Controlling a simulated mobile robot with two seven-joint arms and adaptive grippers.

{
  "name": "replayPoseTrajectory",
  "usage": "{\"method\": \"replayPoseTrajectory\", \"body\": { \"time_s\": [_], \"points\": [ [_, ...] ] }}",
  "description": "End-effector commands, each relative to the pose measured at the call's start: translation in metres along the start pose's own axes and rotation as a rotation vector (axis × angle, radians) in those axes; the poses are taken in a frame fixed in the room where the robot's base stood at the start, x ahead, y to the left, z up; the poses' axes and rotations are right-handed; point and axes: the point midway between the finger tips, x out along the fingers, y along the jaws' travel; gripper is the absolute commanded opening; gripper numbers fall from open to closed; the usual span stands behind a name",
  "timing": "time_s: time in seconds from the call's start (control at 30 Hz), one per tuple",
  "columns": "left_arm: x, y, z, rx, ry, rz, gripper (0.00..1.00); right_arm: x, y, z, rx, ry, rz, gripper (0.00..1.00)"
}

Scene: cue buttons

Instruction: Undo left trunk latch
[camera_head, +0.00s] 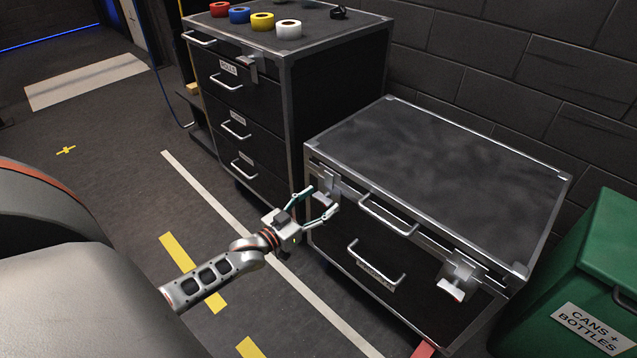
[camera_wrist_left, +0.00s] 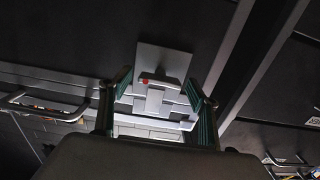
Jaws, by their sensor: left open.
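The black metal-edged trunk (camera_head: 440,160) stands with its lid down against the wall. Its left latch (camera_head: 326,186) is a light metal plate with a lever on the front face, near the left corner. My left gripper (camera_head: 321,200) is open at this latch, with green-lined fingers. In the left wrist view the latch (camera_wrist_left: 163,62) sits between the two fingers, with a small red spot on it. I cannot tell whether the fingers touch it. The right latch (camera_head: 456,277) is on the same face, farther right. My right gripper is not in view.
The trunk's front handles (camera_head: 388,216) lie right of the gripper. A dark drawer cabinet (camera_head: 270,100) with tape rolls on top stands behind left. A green bin (camera_head: 608,262) labelled "CANS + BOTTLES" is at the right. The floor at left is clear.

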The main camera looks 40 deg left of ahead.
Motion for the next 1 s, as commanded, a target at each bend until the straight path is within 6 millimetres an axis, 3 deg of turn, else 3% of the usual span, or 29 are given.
{"method": "replayPoseTrajectory", "body": {
  "time_s": [0.03, 0.17, 0.57, 1.0],
  "points": [
    [-0.0001, 0.0002, -0.0001, 0.000, 0.000, 0.000, 0.54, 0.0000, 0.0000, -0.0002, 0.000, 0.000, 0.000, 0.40],
    [-0.0002, 0.0002, -0.0001, 0.000, 0.000, 0.000, 0.23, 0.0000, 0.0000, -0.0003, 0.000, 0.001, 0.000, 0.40],
    [-0.0002, 0.0004, -0.0003, 0.047, 0.001, 0.000, 0.23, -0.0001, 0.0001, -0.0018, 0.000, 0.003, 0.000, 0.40],
    [-0.0001, 0.0008, -0.0005, 0.373, 0.002, 0.000, 0.23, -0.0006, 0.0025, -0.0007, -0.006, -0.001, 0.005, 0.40]
  ]
}}
